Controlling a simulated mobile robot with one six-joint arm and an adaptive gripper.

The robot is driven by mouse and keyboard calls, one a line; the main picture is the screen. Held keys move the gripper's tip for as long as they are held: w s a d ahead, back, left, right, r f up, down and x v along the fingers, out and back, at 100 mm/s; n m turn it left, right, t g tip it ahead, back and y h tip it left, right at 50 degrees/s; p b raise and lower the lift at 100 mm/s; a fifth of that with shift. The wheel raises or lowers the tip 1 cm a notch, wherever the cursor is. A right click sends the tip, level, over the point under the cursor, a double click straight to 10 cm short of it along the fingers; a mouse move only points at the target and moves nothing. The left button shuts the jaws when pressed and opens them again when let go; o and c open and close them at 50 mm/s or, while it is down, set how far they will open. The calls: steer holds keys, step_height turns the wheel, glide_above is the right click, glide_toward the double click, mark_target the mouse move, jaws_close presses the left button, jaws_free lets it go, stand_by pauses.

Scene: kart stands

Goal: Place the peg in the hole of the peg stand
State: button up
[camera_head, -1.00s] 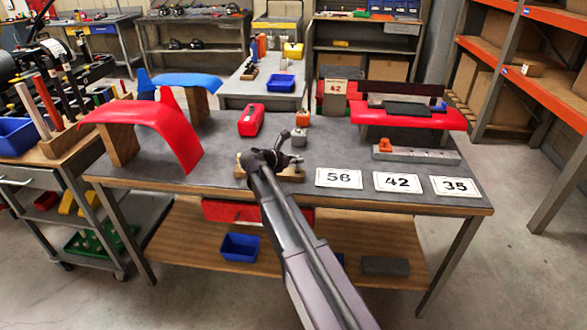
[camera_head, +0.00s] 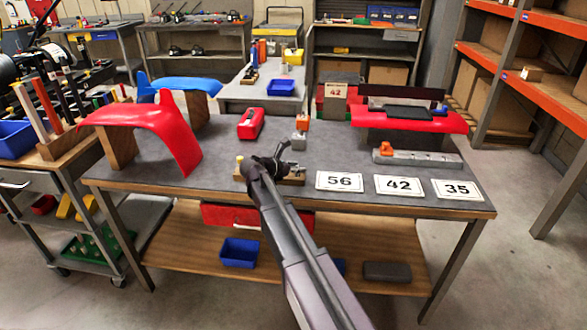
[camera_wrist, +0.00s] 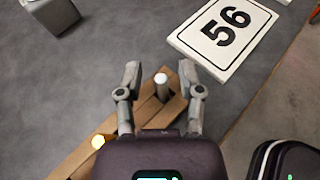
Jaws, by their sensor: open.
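The wooden peg stand (camera_wrist: 72,160) lies near the table's front edge, partly hidden by my gripper; it also shows in the head view (camera_head: 293,181). A silver peg (camera_wrist: 161,84) with a pale top stands upright at the stand's right part in the wrist view. A brass-topped peg (camera_wrist: 98,141) shows at the stand's left part, also in the head view (camera_head: 240,159). My gripper (camera_wrist: 160,76) is open, its fingers on either side of the silver peg with gaps on both sides. Whether the silver peg sits in a hole is unclear.
White cards 56 (camera_head: 339,181), 42 (camera_head: 399,186) and 35 (camera_head: 457,190) lie right of the stand. A red box (camera_head: 251,123) and red curved panel (camera_head: 165,130) are farther left. Bare tabletop lies between.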

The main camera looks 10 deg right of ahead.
steer(key=p+v, duration=0.4)
steer(key=v, duration=0.8)
steer(key=shift+p, duration=0.3)
stand_by(0.3)
steer(key=shift+d, duration=0.1)
steer(key=s+d+f+m+g+y, duration=0.45)
steer(key=s+d+f+m, duration=0.35)
steer(key=s+m, duration=0.35)
steer(key=s+f+m+g+y, duration=0.1)
steer(key=s+f+m+y, duration=0.2)
steer(key=s+m+y, duration=0.4)
steer(key=s+m, duration=0.5)
steer(key=s, duration=0.1)
steer(key=shift+d+f+g+y, duration=0.2)
steer(key=shift+d+g+y, duration=0.15)
